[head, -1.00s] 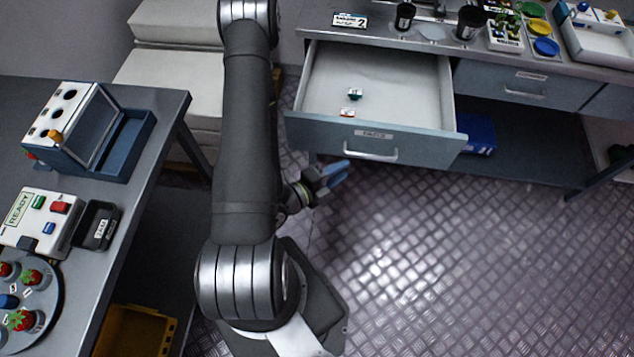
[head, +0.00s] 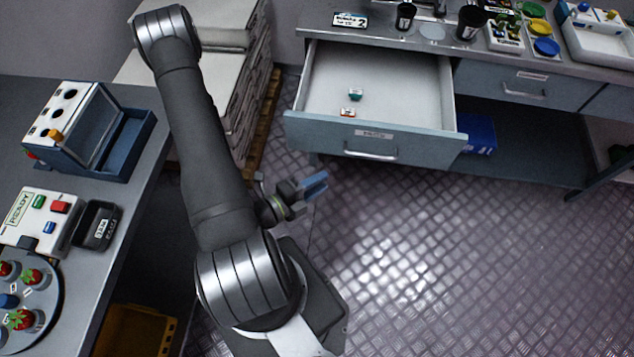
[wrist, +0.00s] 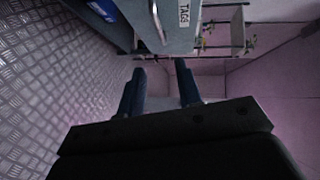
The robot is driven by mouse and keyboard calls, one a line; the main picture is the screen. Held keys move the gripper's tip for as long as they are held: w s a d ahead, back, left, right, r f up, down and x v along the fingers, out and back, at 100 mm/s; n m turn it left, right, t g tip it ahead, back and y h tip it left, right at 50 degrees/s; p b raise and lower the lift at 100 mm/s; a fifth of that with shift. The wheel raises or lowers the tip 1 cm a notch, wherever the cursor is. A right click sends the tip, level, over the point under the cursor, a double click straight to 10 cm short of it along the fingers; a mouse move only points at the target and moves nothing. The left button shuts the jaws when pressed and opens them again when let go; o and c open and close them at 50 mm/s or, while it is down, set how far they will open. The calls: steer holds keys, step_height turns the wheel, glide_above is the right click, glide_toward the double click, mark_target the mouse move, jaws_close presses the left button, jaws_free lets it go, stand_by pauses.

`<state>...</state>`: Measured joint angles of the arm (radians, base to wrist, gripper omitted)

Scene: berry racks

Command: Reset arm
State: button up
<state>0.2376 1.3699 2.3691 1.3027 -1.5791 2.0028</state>
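My gripper (head: 316,186) has blue fingers and hangs above the metal floor, in front of and a little left of the open drawer (head: 330,128). In the wrist view my two fingers (wrist: 160,88) stand apart with nothing between them. The wrist view also shows the drawer front with its "TAGS" label (wrist: 184,14) beyond the fingertips. My gripper is apart from the drawer and touches nothing that I can see.
The left table (head: 150,175) carries a blue rack (head: 130,150), a READY box (head: 40,220), a black tray (head: 97,226) and a round plate with strawberries. Floor (head: 450,260) at right is clear.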

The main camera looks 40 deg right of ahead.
stand_by(0.7)
steer(key=d+f, duration=0.1)
steer(key=d, duration=0.9)
steer(key=shift+d+f, duration=0.15)
steer(key=shift+f, duration=0.1)
stand_by(0.3)
stand_by(0.4)
